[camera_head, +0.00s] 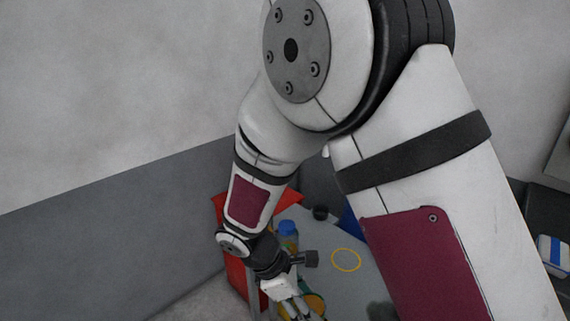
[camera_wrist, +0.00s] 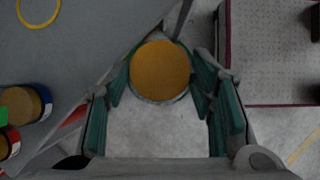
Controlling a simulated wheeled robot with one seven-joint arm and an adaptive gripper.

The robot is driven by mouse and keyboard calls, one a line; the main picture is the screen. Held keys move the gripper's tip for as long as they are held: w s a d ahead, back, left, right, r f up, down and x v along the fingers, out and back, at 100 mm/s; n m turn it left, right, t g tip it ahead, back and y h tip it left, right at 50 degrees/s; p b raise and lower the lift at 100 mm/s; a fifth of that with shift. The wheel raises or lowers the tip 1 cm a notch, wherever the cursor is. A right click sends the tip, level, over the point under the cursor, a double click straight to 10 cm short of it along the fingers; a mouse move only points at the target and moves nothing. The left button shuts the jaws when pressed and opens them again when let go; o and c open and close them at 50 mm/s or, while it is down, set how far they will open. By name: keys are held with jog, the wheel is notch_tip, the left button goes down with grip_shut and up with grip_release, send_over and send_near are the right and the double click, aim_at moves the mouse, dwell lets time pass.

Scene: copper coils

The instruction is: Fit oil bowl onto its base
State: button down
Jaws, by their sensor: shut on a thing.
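The oil bowl (camera_wrist: 160,70) is round, with an orange-amber top face, and sits between the teal fingers of my gripper (camera_wrist: 161,88) in the wrist view. My gripper is shut on it. In the head view my gripper (camera_head: 297,303) is low at the table's near side, and the orange bowl (camera_head: 316,304) shows partly behind the fingers. A thin yellow ring (camera_head: 346,260) lies flat on the grey table, right of and beyond the gripper. The ring also shows at the top left of the wrist view (camera_wrist: 39,25). I cannot tell whether it marks the base.
The grey table (camera_head: 318,238) holds a blue-capped bottle (camera_head: 288,229) and a small dark cylinder (camera_head: 320,212). A red object (camera_head: 236,271) stands at its left. In the wrist view, jars (camera_wrist: 22,103) stand at left, and bare floor (camera_wrist: 158,132) shows below the bowl.

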jog(key=shift+s+d, duration=0.1)
jog(key=shift+s, duration=0.35)
jog(key=w+d+r+m+g+y, duration=0.25)
jog(key=d+r+m, duration=0.25)
jog(key=d+m, duration=0.3)
jog(key=w+d+r+m+g+y, duration=0.2)
jog(key=d+r+m+g+y, duration=0.25)
jog(key=m, duration=0.55)
jog(key=shift+t+h, duration=0.5)
jog(key=r+p, duration=0.1)
jog(key=p, duration=0.4)
jog(key=s+d+r+p, duration=0.1)
jog(key=r+p, duration=0.1)
jog(key=p, duration=0.3)
jog(key=s+r+p, duration=0.1)
jog(key=r+p, duration=0.1)
jog(key=p, duration=0.3)
jog(key=shift+d+r, duration=0.15)
jog(key=shift+d, duration=0.25)
